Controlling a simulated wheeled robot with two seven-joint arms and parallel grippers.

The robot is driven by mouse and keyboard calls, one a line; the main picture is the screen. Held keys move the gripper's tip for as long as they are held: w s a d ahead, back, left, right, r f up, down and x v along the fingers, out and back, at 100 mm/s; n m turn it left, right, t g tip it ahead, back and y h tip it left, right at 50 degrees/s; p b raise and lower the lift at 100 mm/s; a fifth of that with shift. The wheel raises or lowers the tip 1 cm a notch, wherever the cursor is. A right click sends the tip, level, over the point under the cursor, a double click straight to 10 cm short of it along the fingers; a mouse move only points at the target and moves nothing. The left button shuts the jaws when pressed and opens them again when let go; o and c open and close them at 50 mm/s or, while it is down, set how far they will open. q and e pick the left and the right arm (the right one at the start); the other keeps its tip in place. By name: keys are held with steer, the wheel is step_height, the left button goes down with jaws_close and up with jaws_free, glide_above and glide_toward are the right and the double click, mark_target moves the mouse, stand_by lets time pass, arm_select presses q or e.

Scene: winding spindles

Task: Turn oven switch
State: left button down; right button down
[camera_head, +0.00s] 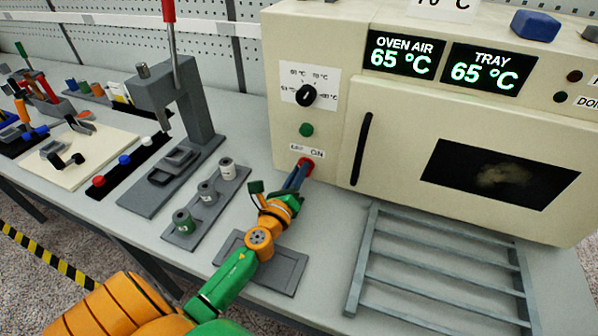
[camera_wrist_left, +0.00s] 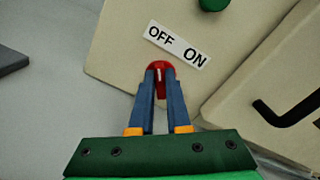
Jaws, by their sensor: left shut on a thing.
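The oven (camera_head: 335,140) is a cream box at the right in the head view. Its red switch (camera_head: 305,165) sits low on the front panel, just under an OFF/ON label (camera_wrist_left: 178,44). The red switch also shows in the left wrist view (camera_wrist_left: 158,66), with a white mark on it. My left gripper (camera_head: 301,172) reaches the switch, and its blue fingers (camera_wrist_left: 158,80) are closed around it. The fingers hide part of the switch. I cannot tell exactly which side the mark points to. My right gripper is not in view.
Above the switch are a green button (camera_head: 306,130) and a black dial (camera_head: 306,95). The oven door has a black handle (camera_head: 361,149). A grey rack (camera_head: 370,262) lies before the oven. A press (camera_head: 183,110) and a spool strip (camera_head: 207,206) stand to the left.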

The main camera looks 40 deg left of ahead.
arm_select(q)
steer(key=c, duration=0.9)
jaws_free()
steer(key=shift+w, duration=0.1)
steer(key=b+v, duration=0.1)
steer(key=v, duration=0.6)
